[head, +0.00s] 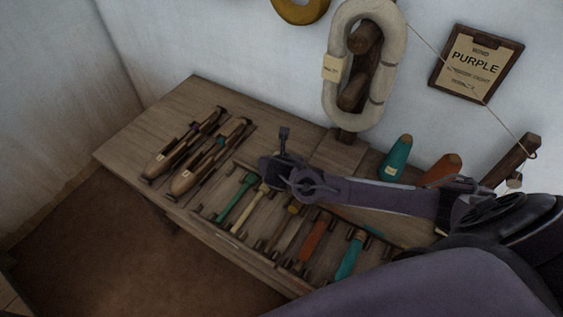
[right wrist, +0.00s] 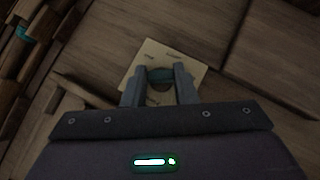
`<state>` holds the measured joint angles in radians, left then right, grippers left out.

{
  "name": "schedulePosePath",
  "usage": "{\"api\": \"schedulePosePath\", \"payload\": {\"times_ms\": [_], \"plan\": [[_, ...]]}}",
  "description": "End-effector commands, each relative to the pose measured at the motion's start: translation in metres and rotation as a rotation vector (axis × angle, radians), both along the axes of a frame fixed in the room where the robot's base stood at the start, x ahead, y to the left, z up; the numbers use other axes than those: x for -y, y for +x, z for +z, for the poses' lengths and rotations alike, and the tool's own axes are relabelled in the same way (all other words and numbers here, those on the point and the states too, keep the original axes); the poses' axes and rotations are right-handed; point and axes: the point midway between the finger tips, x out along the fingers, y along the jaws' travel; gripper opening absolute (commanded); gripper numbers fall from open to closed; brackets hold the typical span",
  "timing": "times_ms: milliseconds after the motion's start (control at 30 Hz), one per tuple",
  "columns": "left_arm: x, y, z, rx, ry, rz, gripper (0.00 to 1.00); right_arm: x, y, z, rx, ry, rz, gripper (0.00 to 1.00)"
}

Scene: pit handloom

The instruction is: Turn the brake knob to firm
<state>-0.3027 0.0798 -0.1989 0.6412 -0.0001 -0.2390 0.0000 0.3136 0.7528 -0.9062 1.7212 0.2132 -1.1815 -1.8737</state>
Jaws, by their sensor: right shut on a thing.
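The brake knob (right wrist: 160,75) is a small dark teal round piece over a pale card (right wrist: 148,58) in the right wrist view. The card bears small marks too blurred to read. My right gripper (right wrist: 160,82) is shut on the knob, one finger on each side. The fingers hide part of the knob and card, and I cannot tell which mark the knob points to. In the head view my right arm reaches in from the right over the wooden table (head: 180,107), and its hand hides the knob. My left gripper is not in view.
Two wooden shuttles (head: 184,144) (head: 210,158) lie at the table's left. A rack of coloured bobbins (head: 314,236) runs along the front, under my arm. A pale skein (head: 334,95) hangs on a post at the back. Teal (head: 397,158) and orange (head: 441,168) cones stand behind my arm.

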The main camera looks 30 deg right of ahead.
Motion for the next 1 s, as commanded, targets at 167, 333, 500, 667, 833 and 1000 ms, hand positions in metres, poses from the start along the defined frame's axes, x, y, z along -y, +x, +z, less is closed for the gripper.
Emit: {"api": "schedulePosePath", "payload": {"times_ms": [167,333,500,667,833,1000], "plan": [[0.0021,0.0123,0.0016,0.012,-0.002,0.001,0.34,0.0006,0.0011,0.0005,0.001,-0.002,-0.035,0.03],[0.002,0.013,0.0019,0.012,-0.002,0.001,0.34,0.0007,0.001,0.0006,0.001,0.0,-0.044,0.03],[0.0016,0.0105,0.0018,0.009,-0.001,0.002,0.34,0.0009,0.001,0.0007,0.001,0.0,-0.044,0.03],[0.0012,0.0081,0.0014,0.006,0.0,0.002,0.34,0.001,0.0011,0.0007,0.002,-0.001,-0.044,0.33],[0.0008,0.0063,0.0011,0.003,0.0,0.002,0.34,0.0005,0.0009,0.0004,0.001,-0.001,-0.042,0.47],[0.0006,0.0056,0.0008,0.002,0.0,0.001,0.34,0.0,0.0006,0.0003,0.0,-0.001,-0.04,0.47]]}}
